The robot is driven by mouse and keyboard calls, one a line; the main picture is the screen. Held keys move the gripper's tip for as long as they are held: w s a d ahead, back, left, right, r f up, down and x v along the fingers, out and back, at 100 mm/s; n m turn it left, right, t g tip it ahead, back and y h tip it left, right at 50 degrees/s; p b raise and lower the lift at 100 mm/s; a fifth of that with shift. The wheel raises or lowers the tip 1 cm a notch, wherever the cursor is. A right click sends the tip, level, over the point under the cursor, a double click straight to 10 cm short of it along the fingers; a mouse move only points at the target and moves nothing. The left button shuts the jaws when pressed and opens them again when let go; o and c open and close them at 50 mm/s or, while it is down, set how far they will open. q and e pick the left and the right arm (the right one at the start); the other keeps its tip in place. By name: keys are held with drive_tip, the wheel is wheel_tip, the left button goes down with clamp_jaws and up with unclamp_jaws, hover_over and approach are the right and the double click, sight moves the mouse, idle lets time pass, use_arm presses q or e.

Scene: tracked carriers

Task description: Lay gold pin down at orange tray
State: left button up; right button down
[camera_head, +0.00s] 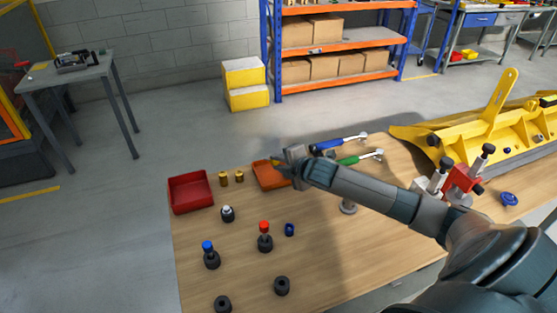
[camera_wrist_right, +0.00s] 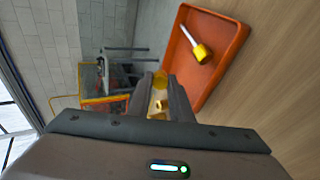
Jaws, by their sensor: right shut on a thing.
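The orange tray (camera_head: 268,180) sits on the wooden table, right of two small gold pieces. It fills the upper right of the right wrist view (camera_wrist_right: 233,62), where a piece with a yellow head and a pale shaft (camera_wrist_right: 200,48) lies inside it. My right gripper (camera_head: 284,164) is over the tray's back part. Its jaws (camera_wrist_right: 172,95) are shut on the gold pin (camera_wrist_right: 160,80), which shows partly between them; the fingers hide the rest. The pin appears held above the tray, not resting in it. My left gripper is not in view.
A red tray (camera_head: 208,194) stands at the table's left edge, with two upright gold pieces (camera_head: 224,179) beside it. Blue-topped (camera_head: 209,247), red-topped (camera_head: 264,228) and white-topped (camera_head: 228,211) pieces stand in front. Blue (camera_head: 325,145) and green (camera_head: 350,160) handled tools lie behind my right arm.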

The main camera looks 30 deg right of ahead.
drive_tip(key=shift+f+b, duration=0.7)
drive_tip(key=shift+f, duration=0.95)
drive_tip(key=c, duration=1.5)
unclamp_jaws()
drive_tip(key=shift+s, duration=0.15)
drive_tip(key=b+v, duration=0.3)
drive_tip(key=v, duration=1.4)
drive_tip(key=shift+r+b, duration=0.1)
drive_tip(key=shift+b, duration=0.2)
